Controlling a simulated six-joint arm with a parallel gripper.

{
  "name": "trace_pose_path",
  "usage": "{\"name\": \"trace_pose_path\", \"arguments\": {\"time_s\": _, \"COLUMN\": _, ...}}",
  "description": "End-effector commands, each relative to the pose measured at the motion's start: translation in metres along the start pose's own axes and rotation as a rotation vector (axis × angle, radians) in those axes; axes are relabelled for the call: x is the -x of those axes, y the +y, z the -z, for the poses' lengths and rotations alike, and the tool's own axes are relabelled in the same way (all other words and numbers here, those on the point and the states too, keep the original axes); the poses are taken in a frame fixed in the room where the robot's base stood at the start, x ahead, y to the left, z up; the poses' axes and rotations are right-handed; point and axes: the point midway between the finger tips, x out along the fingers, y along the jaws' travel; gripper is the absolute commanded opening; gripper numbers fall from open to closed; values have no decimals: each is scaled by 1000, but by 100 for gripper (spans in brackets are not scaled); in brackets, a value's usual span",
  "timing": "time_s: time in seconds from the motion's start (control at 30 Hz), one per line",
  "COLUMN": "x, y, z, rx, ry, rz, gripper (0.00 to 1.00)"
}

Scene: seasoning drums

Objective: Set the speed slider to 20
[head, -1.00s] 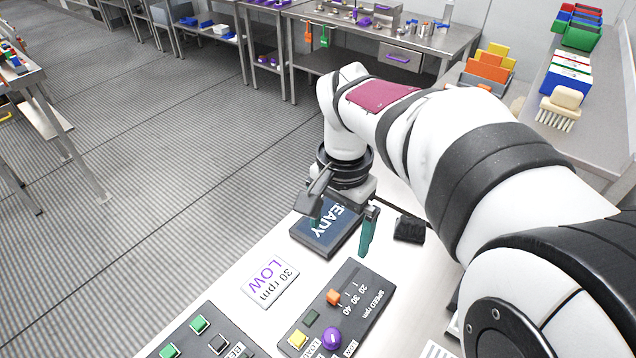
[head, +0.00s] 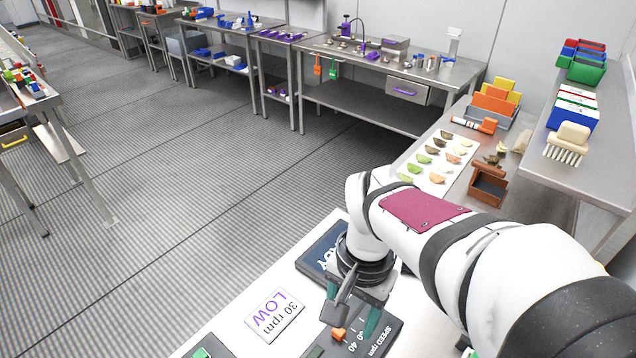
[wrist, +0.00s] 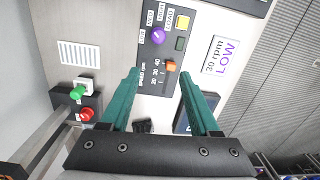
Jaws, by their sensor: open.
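The speed panel (wrist: 150,100) is dark, with a scale marked 20, 30 and 40. Its orange slider knob (wrist: 171,66) sits near the 40 mark in the wrist view. The knob also shows in the head view (head: 338,334), just below my gripper. My gripper (wrist: 160,73) is open, with its two teal fingers on either side of the scale and nothing between them. In the head view my gripper (head: 352,308) hangs over the panel's upper end and hides part of the scale. I cannot tell how high the fingertips are above the panel.
A LOW 30 rpm card (head: 274,315) lies left of the panel. A dark display (head: 322,252) stands behind my gripper. A purple knob (wrist: 158,36) and a yellow button (wrist: 183,22) are on the same panel. Green (wrist: 77,92) and red (wrist: 86,114) buttons stand at the left.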

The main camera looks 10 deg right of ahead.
Motion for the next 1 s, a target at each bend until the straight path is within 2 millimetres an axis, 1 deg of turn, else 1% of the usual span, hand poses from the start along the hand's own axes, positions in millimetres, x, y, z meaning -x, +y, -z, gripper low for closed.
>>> {"name": "trace_pose_path", "arguments": {"time_s": 0.03, "x": -8, "y": -15, "z": 19, "rx": -31, "ry": 9, "rz": -15, "gripper": 62}}
{"name": "trace_pose_path", "arguments": {"time_s": 0.1, "x": -17, "y": -31, "z": 39, "rx": -70, "ry": 26, "rz": -24, "gripper": 62}}
{"name": "trace_pose_path", "arguments": {"time_s": 0.2, "x": -26, "y": -40, "z": 51, "rx": -94, "ry": 38, "rz": -29, "gripper": 62}}
{"name": "trace_pose_path", "arguments": {"time_s": 0.27, "x": -34, "y": -40, "z": 52, "rx": -96, "ry": 39, "rz": -30, "gripper": 62}}
{"name": "trace_pose_path", "arguments": {"time_s": 0.33, "x": -50, "y": -39, "z": 51, "rx": -96, "ry": 37, "rz": -32, "gripper": 62}}
{"name": "trace_pose_path", "arguments": {"time_s": 0.6, "x": -131, "y": -36, "z": 54, "rx": -96, "ry": 35, "rz": -33, "gripper": 62}}
{"name": "trace_pose_path", "arguments": {"time_s": 0.7, "x": -154, "y": -35, "z": 54, "rx": -95, "ry": 36, "rz": -32, "gripper": 62}}
{"name": "trace_pose_path", "arguments": {"time_s": 0.83, "x": -172, "y": -35, "z": 56, "rx": -95, "ry": 37, "rz": -30, "gripper": 62}}
{"name": "trace_pose_path", "arguments": {"time_s": 1.0, "x": -180, "y": -35, "z": 56, "rx": -95, "ry": 39, "rz": -29, "gripper": 62}}
